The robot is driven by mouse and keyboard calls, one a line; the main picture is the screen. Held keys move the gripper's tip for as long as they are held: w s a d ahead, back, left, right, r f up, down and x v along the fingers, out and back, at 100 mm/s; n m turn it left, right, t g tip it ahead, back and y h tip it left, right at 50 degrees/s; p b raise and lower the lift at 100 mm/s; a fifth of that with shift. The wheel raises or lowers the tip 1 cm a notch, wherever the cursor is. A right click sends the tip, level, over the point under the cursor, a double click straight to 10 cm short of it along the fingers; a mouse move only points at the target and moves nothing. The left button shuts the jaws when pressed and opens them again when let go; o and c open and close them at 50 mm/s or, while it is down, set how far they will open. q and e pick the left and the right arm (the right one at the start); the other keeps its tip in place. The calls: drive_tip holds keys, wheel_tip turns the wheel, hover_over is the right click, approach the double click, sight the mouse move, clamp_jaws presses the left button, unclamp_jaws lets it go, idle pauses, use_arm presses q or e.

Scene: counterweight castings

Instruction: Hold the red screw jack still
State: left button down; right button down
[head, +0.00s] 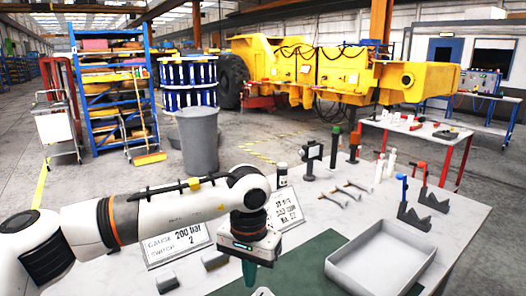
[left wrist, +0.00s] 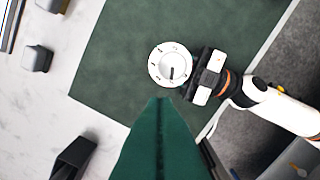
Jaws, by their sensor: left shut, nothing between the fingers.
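I cannot pick out a red screw jack for certain. In the head view, a dark post with a red top (head: 421,173) stands at the table's right, behind a similar blue-topped one (head: 404,186). My left gripper (head: 249,272) points down over the green mat (head: 318,262), its teal fingers shut and empty; they also fill the lower middle of the left wrist view (left wrist: 160,135). There, a white round dial (left wrist: 168,65) with a dark pointer sits beyond the fingertips. My right gripper (left wrist: 204,76) is close to the dial's right side; its finger opening is unclear.
A grey open tray (head: 378,262) stands right of the mat. Label plates (head: 178,244) and small grey blocks (head: 215,261) lie near my left arm. Several tools and fittings (head: 348,190) stand at the table's back. A grey bin (head: 198,140) is on the floor behind.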

sight(258, 294)
use_arm(q)
drive_tip(key=shift+r, duration=0.1)
drive_tip(key=shift+s+d+f+n, duration=0.1)
drive_tip(key=shift+d+f+n, duration=0.6)
drive_tip(key=shift+f+n, duration=0.3)
drive_tip(key=shift+s+d+f+n, duration=0.1)
drive_tip(key=shift+d+f+n, duration=0.55)
drive_tip(key=shift+f+n, duration=0.4)
drive_tip(key=shift+d+f+n, duration=0.7)
drive_tip(key=shift+f+n, duration=0.25)
drive_tip(key=shift+f, duration=0.05)
drive_tip(key=shift+w+a, duration=0.2)
drive_tip(key=shift+w, duration=0.05)
drive_tip(key=shift+a, duration=0.25)
drive_tip(key=shift+s+a, duration=0.1)
drive_tip(key=shift+a, duration=0.65)
drive_tip(key=shift+a+r, duration=0.1)
drive_tip(key=shift+a, duration=0.05)
